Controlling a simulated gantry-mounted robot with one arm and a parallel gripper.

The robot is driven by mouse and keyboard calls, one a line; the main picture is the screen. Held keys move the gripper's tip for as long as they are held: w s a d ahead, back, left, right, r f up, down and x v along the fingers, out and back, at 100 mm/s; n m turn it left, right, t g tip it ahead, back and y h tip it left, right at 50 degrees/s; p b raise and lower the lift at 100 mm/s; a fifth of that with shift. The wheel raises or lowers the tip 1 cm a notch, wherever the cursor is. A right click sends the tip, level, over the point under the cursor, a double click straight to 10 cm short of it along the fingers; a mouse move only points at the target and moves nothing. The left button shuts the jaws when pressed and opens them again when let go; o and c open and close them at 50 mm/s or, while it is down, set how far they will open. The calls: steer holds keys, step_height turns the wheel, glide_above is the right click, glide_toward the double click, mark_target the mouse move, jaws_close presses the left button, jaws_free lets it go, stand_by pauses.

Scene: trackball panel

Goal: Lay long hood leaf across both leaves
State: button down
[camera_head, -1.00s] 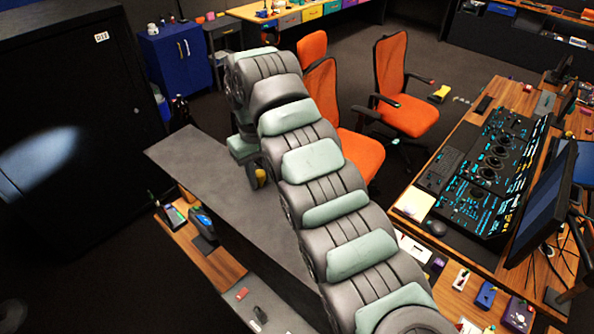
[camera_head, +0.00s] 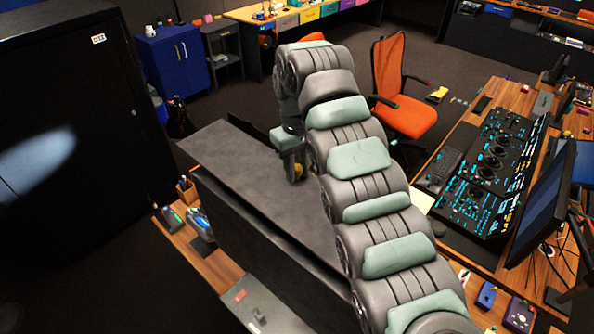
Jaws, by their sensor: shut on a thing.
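The long hood leaf (camera_head: 262,190) is a large dark grey panel with a broad top face and a tall, darker side face. It slants from the left middle toward the bottom centre, partly behind my arm. My gripper (camera_head: 294,172) is at the leaf's far right edge and shut on it; the fingertips are mostly hidden, with a small yellow part showing. I cannot pick out the two other leaves. The trackball console (camera_head: 478,170), with lit cyan markings and several round trackballs, lies at the right, apart from the leaf.
The console's wooden desk (camera_head: 513,95) also carries a monitor (camera_head: 543,205) and small boxes in front. Left are a black cabinet (camera_head: 75,130) and a wooden surface (camera_head: 180,237) with small items. A grey surface (camera_head: 285,315) is below the leaf.

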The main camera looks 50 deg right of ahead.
step_height(320, 180, down, 10)
steer(key=b, duration=0.8)
steer(key=shift+r, duration=0.15)
steer(key=c, duration=1.1)
jaws_free()
steer(key=shift+o, duration=0.2)
steer(key=shift+r+b, duration=0.2)
steer(key=shift+b, duration=0.1)
step_height(320, 180, up, 9)
steer(key=p, duration=0.2)
steer(key=shift+r+p, duration=0.15)
steer(key=shift+p, duration=0.15)
steer(key=shift+r+p, duration=0.65)
steer(key=shift+p, duration=0.05)
